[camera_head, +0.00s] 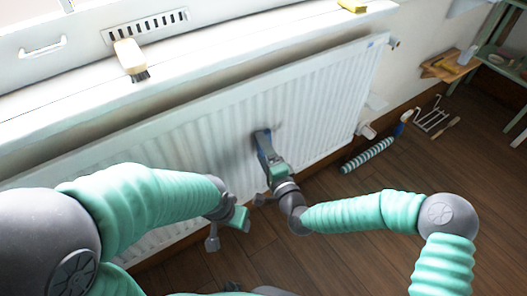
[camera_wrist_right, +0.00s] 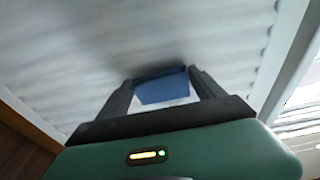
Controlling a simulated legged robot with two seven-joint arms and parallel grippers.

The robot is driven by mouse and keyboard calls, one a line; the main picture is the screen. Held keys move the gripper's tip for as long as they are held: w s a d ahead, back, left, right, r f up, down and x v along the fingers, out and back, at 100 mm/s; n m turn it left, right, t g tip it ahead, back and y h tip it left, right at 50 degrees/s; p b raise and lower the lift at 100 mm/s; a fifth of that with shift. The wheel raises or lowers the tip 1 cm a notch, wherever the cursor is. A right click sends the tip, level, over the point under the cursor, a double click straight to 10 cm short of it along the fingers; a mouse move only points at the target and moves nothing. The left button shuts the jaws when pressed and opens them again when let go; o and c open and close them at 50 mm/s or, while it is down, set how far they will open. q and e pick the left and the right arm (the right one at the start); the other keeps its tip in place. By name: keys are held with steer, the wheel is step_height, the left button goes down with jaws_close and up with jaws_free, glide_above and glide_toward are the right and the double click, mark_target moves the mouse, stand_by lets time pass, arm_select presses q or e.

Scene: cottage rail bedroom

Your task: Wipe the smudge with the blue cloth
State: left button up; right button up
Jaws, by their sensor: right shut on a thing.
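The blue cloth (camera_wrist_right: 163,88) is between the two fingers of my right gripper (camera_wrist_right: 160,92), which is shut on it. In the head view the right gripper (camera_head: 264,152) is up against the white ribbed radiator (camera_head: 215,135), and a bit of blue shows at its tip. A dark grey smudge (camera_wrist_right: 150,69) shows on the radiator just beyond the cloth. The gripper hides part of it in the head view. Whether the cloth touches the radiator, I cannot tell. My left gripper (camera_head: 226,228) hangs low in front of the radiator, fingers apart and empty.
A windowsill (camera_head: 75,100) runs above the radiator, with a brush (camera_head: 130,58) and a yellow thing (camera_head: 352,5) on it. A striped roll (camera_head: 368,155) and a wire rack (camera_head: 430,115) lie on the wood floor. A green shelf (camera_head: 495,50) stands at right.

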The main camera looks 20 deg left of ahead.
mark_target(279, 129)
steer(key=shift+w+a, duration=0.3)
steer(key=shift+a, duration=0.15)
steer(key=shift+w+d, duration=1.25)
steer(key=shift+w, duration=0.2)
steer(key=shift+w+d+r+b, duration=0.1)
steer(key=shift+w+d+b, duration=0.2)
steer(key=shift+w+d, duration=0.6)
steer(key=shift+w+d+f+b, duration=0.1)
steer(key=shift+w+d+b, duration=0.25)
steer(key=shift+w+d, duration=0.55)
steer(key=shift+w+d+r+b, duration=0.1)
steer(key=shift+w+d+b, duration=0.3)
steer(key=shift+w, duration=0.9)
steer(key=shift+s+a+p, duration=0.75)
steer(key=shift+s+a, duration=0.15)
steer(key=shift+s, duration=0.25)
steer(key=shift+s+a+p, duration=0.3)
steer(key=shift+s+a, duration=0.3)
steer(key=shift+s, duration=0.2)
steer(key=shift+s+a+p, duration=0.25)
steer(key=shift+s+a, duration=0.35)
steer(key=shift+s, duration=0.2)
steer(key=shift+s+a+p, duration=0.3)
steer(key=shift+s+a, duration=0.4)
steer(key=shift+s, duration=0.25)
steer(key=shift+s+a+p, duration=0.3)
steer(key=shift+s+a, duration=0.35)
steer(key=shift+s, duration=0.3)
steer(key=shift+d, duration=0.1)
